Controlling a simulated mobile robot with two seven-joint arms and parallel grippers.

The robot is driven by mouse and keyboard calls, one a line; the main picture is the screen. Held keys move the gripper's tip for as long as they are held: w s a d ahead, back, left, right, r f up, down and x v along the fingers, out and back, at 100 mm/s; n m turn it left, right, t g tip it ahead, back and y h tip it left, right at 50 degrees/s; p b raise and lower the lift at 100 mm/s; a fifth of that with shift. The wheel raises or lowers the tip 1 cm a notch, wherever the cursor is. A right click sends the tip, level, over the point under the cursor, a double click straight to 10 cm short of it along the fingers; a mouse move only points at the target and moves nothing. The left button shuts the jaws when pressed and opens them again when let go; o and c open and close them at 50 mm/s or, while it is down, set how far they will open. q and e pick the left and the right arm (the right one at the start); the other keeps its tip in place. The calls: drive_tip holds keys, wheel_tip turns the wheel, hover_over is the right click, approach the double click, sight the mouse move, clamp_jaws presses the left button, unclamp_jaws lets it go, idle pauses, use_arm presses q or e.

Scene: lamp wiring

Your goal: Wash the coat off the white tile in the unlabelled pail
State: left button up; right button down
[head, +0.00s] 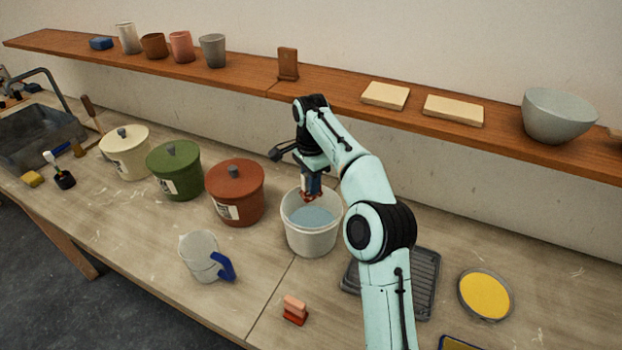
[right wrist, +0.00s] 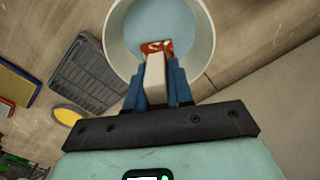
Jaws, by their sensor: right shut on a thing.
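The unlabelled pail (head: 310,240) is white, open and part filled with blue-grey water; it also shows in the right wrist view (right wrist: 206,35). My right gripper (head: 312,192) points down over the back of the pail's mouth. In the right wrist view, its blue fingers (right wrist: 156,88) are shut on a pale tile (right wrist: 155,76), whose far end is coated red-brown. That end appears over the water; I cannot tell whether it touches the water. My left gripper is not in view.
Lidded red (head: 236,192), green (head: 174,170) and cream (head: 126,153) pails stand left of the open pail. A clear jug (head: 200,256) and a small reddish block (head: 295,309) are in front. A ribbed grey tray (head: 427,280) and yellow dish (head: 485,293) lie right. A shelf (head: 335,86) runs behind.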

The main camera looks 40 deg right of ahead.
drive_tip(key=shift+s+f, duration=0.2)
drive_tip(key=shift+f, duration=0.9)
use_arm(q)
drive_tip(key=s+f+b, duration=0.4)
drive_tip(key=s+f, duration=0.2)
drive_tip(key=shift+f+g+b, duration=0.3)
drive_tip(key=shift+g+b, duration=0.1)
use_arm(e)
drive_tip(key=shift+w+f, duration=0.1)
drive_tip(key=shift+f, duration=7.35)
wheel_tip(320, 180, up, 12)
drive_tip(key=p, duration=0.5)
drive_tip(key=shift+w+f, duration=0.1)
drive_tip(key=shift+f, duration=0.05)
drive_tip(key=shift+r, duration=2.4)
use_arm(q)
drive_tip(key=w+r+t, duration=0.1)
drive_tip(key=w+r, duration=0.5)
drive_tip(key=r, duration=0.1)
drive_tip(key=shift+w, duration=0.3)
